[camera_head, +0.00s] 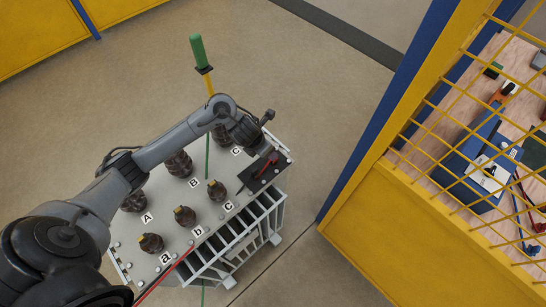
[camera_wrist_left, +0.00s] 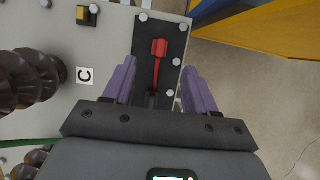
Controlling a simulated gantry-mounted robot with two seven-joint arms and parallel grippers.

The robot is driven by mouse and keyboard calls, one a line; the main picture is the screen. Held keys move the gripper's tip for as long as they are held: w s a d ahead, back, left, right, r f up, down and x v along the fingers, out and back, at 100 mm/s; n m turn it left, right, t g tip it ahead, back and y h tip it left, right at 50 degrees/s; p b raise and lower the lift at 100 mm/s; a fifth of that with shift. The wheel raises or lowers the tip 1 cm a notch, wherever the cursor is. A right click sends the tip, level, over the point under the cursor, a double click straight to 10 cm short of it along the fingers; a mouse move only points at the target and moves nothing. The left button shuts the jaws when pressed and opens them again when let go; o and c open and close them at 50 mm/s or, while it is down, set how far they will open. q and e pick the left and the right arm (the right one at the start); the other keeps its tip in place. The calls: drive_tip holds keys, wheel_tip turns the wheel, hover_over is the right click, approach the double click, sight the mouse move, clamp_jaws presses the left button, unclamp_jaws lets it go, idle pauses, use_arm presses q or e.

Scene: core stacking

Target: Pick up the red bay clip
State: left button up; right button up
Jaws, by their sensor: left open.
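In the head view the red clip (camera_head: 266,163) lies on the black plate at the right end of the grey transformer top. My left gripper (camera_wrist_left: 153,80) is open, with its two purple fingers on either side of the plate and the clip head slightly beyond the fingertips. It is not touching the clip as far as I can see. In the head view the left arm reaches over the transformer from the left; its fingers are hard to make out. My right gripper is not in view.
The transformer top (camera_head: 160,223) carries several brown insulators lettered A to C and a to c. A red cable (camera_head: 165,272) crosses the front. A yellow mesh fence (camera_head: 425,225) stands to the right. Floor (camera_head: 300,80) behind is clear.

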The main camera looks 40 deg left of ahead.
use_arm(q)
drive_tip(key=b+x, duration=0.2)
drive_tip(key=x, duration=0.6)
drive_tip(key=shift+s+f, duration=0.1)
drive_tip(key=shift+f, duration=0.05)
drive_tip(key=shift+w+f, duration=0.3)
drive_tip(key=shift+f, duration=0.2)
clamp_jaws()
drive_tip(key=shift+r, duration=0.15)
